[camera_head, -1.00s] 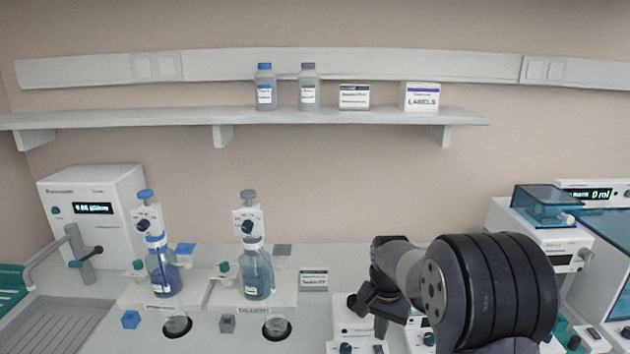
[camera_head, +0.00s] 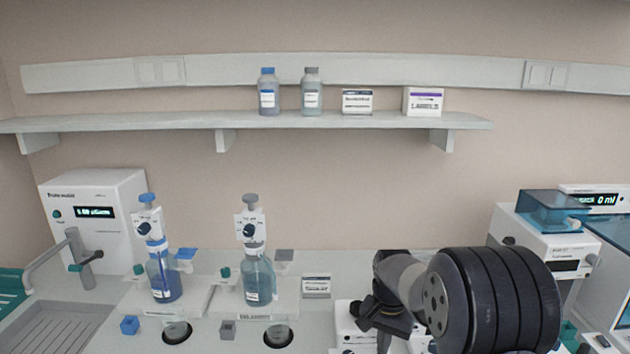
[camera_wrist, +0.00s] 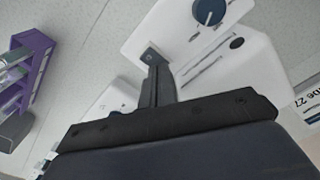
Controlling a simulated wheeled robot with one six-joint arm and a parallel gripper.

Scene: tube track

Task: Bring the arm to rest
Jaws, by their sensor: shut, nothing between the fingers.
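My arm shows at the lower right of the head view, with its dark ribbed link in front. My gripper (camera_head: 376,322) points down above the white devices at the front of the bench, and its fingers are shut with nothing visible between them. In the wrist view the dark gripper body (camera_wrist: 165,125) fills the lower part, and a finger shows at its upper edge. A white device with a dark knob (camera_wrist: 209,12) lies beyond it. I cannot tell the exact gap between the gripper and the devices.
Two dispenser bottles, one blue (camera_head: 164,277) and one grey-capped (camera_head: 258,280), stand left of my arm. A white analyser (camera_head: 95,215) and sink tap (camera_head: 75,250) are further left. A wall shelf (camera_head: 180,123) runs above. A purple rack (camera_wrist: 30,70) shows in the wrist view.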

